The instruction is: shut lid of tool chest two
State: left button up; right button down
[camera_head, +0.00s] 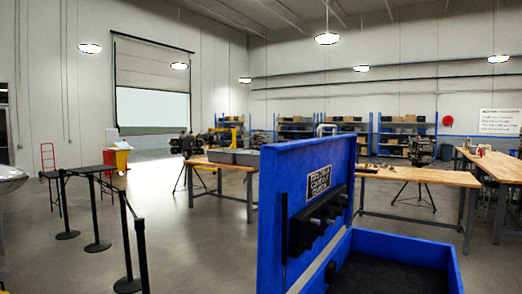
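A blue tool chest (402,248) stands close in front of me at the lower right, cut off by the bottom edge. Its blue lid (290,170) is open and stands roughly upright on the left side of the box. A small dark label (319,182) is on the lid's face, but I cannot read its number. Black fittings (318,222) are fixed below the label. The box has a dark floor, with a few dark items partly hidden behind the lid. Neither my left nor my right gripper shows.
Black barrier posts (92,215) stand at the left. Wooden-topped workbenches (415,176) stand behind the chest and at the right. Blue shelves (295,128) line the back wall. The grey floor (190,240) between the posts and the chest is clear.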

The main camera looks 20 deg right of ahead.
aim_at(306, 186)
jog(key=z, duration=0.15)
jog(key=i, duration=0.9)
jog(key=u, duration=0.05)
